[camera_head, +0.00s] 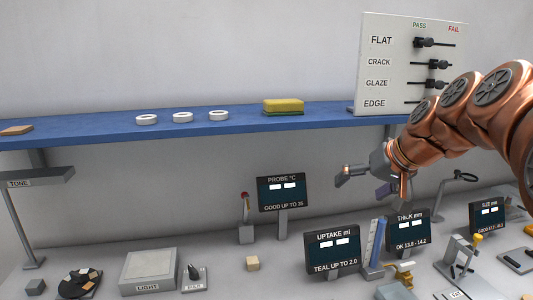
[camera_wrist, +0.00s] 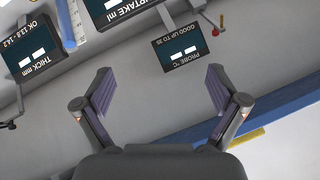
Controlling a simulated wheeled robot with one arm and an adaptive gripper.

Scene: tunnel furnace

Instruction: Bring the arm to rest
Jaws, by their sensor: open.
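My copper arm reaches in from the right in the head view. My gripper (camera_head: 362,188) hangs in the air in front of the wall, below the blue shelf and above the bench instruments. In the wrist view my gripper (camera_wrist: 160,95) shows two purple-padded fingers spread wide, with nothing between them. The view there is turned over, with the probe display (camera_wrist: 180,52) beyond the fingertips. No finger is seen touching anything.
The blue shelf (camera_head: 232,124) carries several white rings and a yellow sponge (camera_head: 283,105). A slider board (camera_head: 397,65) stands at its right end. Below are the uptake display (camera_head: 332,250), the thickness display (camera_head: 409,231) and a light box (camera_head: 150,268). Open air lies left of my gripper.

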